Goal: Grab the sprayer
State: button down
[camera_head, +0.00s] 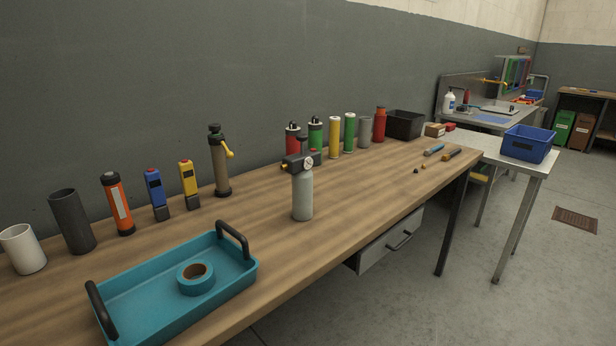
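A grey bottle (303,196) with a black pump head and a round white gauge stands upright near the front edge of the wooden workbench; it looks like a sprayer. A brown cylinder (220,166) with a black top and a yellow lever stands upright farther back near the wall, and it could also be a sprayer. The frames do not settle which one the task names. Both stand free on the bench. My gripper is not in view.
A teal tray (150,322) holding a roll of tape (195,285) sits on the workbench (260,235) at front left. Several upright cylinders and handheld devices line the wall side. A black bin (404,125) stands at the far end. Floor (400,310) right of the bench is clear.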

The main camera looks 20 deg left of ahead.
aim_at(299, 167)
jog(key=i+u, duration=0.3)
jog(key=u, duration=0.15)
jog(key=i+l+u, duration=0.2)
jog(key=u, duration=0.3)
jog(key=i+l+u, duration=0.25)
jog(key=u, duration=0.2)
jog(key=i, duration=0.05)
